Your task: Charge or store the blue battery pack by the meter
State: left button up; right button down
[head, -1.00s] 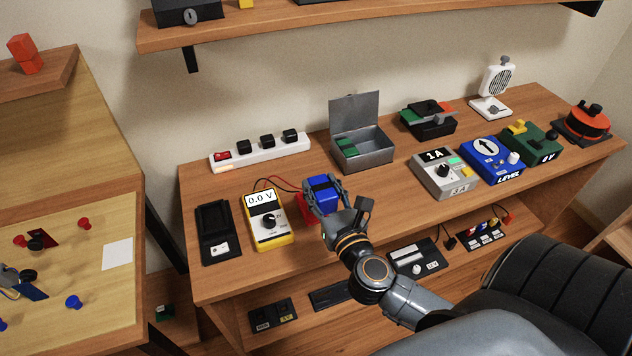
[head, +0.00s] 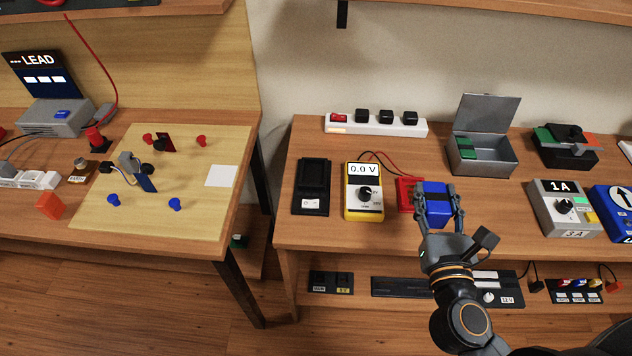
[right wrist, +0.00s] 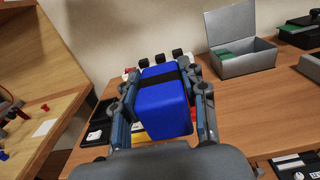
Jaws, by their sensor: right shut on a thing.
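The blue battery pack (head: 434,203), with a black band, is between the fingers of my right gripper (head: 440,212). In the right wrist view the blue pack (right wrist: 164,105) sits between both fingers (right wrist: 163,115), which are shut on it. It hides part of the red block behind it. The yellow meter (head: 363,192) reads 0.0 V and stands left of the pack. A red block (head: 405,194) lies between the meter and the pack, with leads running from the meter. My left gripper does not show.
A black cradle (head: 312,186) lies left of the meter. A white power strip (head: 376,124) is behind. An open grey metal box (head: 494,168) with a green item inside stands to the right, beside a grey 1A unit (head: 562,208). A gap separates this bench from the pinboard table (head: 238,166).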

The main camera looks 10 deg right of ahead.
dwell(0.4)
jog(key=s+a+n+y, duration=0.2)
jog(key=a+y, duration=0.2)
jog(key=a, duration=0.4)
jog(key=d+h, duration=0.1)
jog(key=d, duration=0.1)
jog(key=w+d+m+h, duration=0.1)
jog(key=d, duration=0.2)
jog(key=w+d+m+h, duration=0.1)
jog(key=d+h, duration=0.1)
jog(key=d, duration=0.1)
